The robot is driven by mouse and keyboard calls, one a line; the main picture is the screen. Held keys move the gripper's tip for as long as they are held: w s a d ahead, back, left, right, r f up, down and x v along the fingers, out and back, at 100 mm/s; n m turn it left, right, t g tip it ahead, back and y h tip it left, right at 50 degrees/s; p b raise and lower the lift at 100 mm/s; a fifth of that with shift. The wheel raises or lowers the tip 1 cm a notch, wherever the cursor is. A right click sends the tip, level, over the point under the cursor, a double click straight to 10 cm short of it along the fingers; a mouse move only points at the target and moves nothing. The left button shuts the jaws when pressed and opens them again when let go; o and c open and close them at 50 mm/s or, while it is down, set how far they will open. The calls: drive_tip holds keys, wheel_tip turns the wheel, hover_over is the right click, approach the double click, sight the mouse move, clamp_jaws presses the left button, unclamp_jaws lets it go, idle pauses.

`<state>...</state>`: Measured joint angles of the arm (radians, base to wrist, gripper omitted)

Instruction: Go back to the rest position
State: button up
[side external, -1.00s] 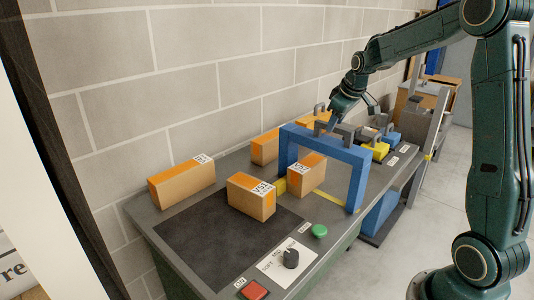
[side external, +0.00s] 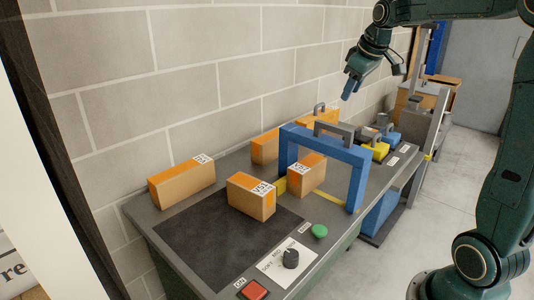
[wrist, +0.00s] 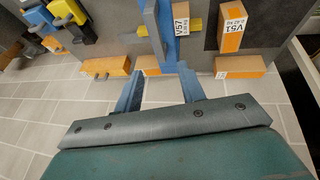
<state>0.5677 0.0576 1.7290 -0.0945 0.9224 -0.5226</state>
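My gripper (side external: 374,84) is raised above the back of the workbench, near the block wall, well clear of the things below. In the wrist view its two blue fingers (wrist: 160,85) are spread apart with nothing between them, so it is open and empty. Below it a blue arch (side external: 324,143) stands upright on the bench (side external: 310,258). A labelled orange-topped box (side external: 307,176) is under or just beside the arch; I cannot tell exactly. Another labelled box (side external: 252,196) stands in front, and a third (side external: 182,184) lies near the wall.
More orange boxes (side external: 265,149) sit behind the arch by the wall. Yellow and blue weights with handles (side external: 375,150) stand at the far end. A green button (side external: 319,231), a dial (side external: 291,258) and a red button (side external: 254,289) are at the near edge. Open air surrounds my gripper.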

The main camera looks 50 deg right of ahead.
drive_tip(key=shift+r, duration=0.1)
idle(0.3)
wheel_tip(320, 180, up, 10)
idle(1.2)
drive_tip(key=shift+a, duration=0.1)
drive_tip(key=s+a+f+y, duration=0.1)
drive_tip(key=s+a+f, duration=0.2)
drive_tip(key=s+a, duration=0.35)
drive_tip(key=s+a+f, duration=0.2)
drive_tip(key=s+a, duration=0.1)
drive_tip(key=a, duration=0.6)
drive_tip(key=s+a+f+t+y, duration=0.1)
drive_tip(key=s+a+f, duration=0.5)
drive_tip(key=s+f, duration=0.5)
drive_tip(key=shift+a, duration=0.4)
